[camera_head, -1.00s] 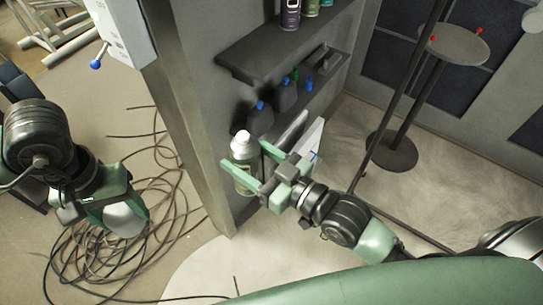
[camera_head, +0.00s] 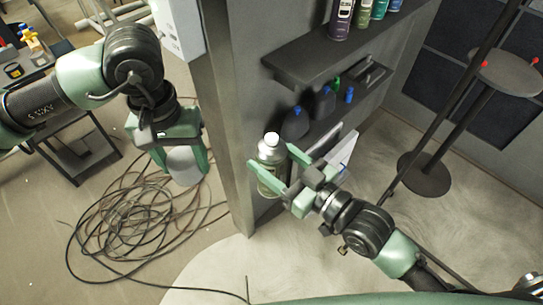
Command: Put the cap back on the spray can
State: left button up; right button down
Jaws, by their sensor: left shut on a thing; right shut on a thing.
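The spray can (camera_head: 270,154) is a pale green can with a white top, held upright in front of the dark shelf unit. My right gripper (camera_head: 281,172) is shut on the can, with its fingers around the can's body. Part of the can's lower body is hidden by a finger. My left gripper (camera_head: 184,166) hangs pointing down, left of the can and of the grey wall post. It is shut on a pale grey, rounded cap (camera_head: 187,166). The cap and the can are well apart.
A grey post (camera_head: 223,120) stands between the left gripper and the shelf (camera_head: 300,52) with bottles. Dark spray bottles (camera_head: 295,123) sit behind the can. Coiled cables (camera_head: 125,235) lie on the floor below the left arm. A round stand (camera_head: 505,72) is at the right.

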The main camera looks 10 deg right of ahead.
aim_at(272, 137)
pick_arm(q)
jog(key=d+r+m, duration=0.1)
jog(key=d+r, duration=0.2)
jog(key=d, duration=0.2)
jog(key=w+d+r+m, duration=0.1)
jog(key=d+r, duration=0.3)
jog(key=d, duration=0.2)
jog(key=d+r+m, duration=0.1)
jog(key=d+r, duration=0.2)
jog(key=d, duration=0.2)
jog(key=shift+w+d+r, duration=0.2)
jog(key=shift+s+d+r, duration=0.15)
jog(key=shift+d+r, duration=0.15)
jog(key=shift+d, duration=0.1)
jog(key=shift+f, duration=0.15)
jog(key=shift+f, duration=1.9)
jog(key=shift+a+f, duration=0.1)
jog(key=shift+f, duration=0.75)
jog(key=shift+f, duration=0.7)
